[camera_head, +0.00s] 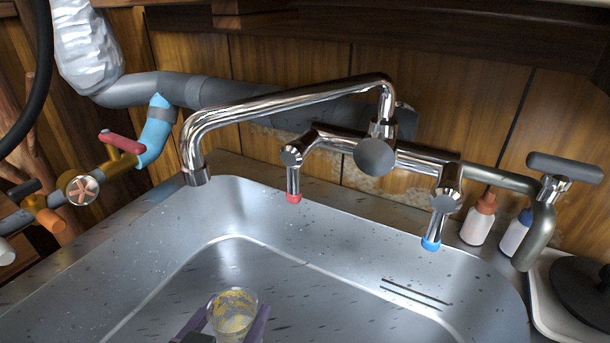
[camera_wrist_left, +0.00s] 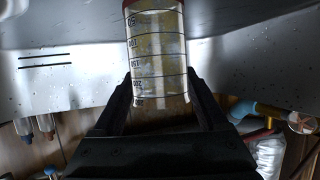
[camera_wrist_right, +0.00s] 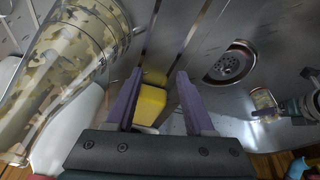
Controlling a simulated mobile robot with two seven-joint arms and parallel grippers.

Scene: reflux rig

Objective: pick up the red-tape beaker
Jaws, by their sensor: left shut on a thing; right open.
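A clear beaker (camera_head: 233,312) with yellowish residue is near the bottom of the head view, over the sink. In the left wrist view the beaker (camera_wrist_left: 158,60) shows dark graduation lines and a red band at the picture's top edge. My left gripper (camera_head: 228,330) is shut on the beaker, one finger on each side. The beaker and left gripper also show small at the right of the right wrist view (camera_wrist_right: 263,102). My right gripper (camera_wrist_right: 158,100) is open, with a yellow block (camera_wrist_right: 150,103) seen beyond and between its fingers; contact cannot be told.
The steel sink (camera_head: 330,270) has a drain (camera_wrist_right: 232,64). A chrome faucet (camera_head: 290,100) arches over it. A large stained glass vessel (camera_wrist_right: 65,75) is close to the right gripper's left side. Two small bottles (camera_head: 478,222) (camera_head: 516,232) stand at the back right.

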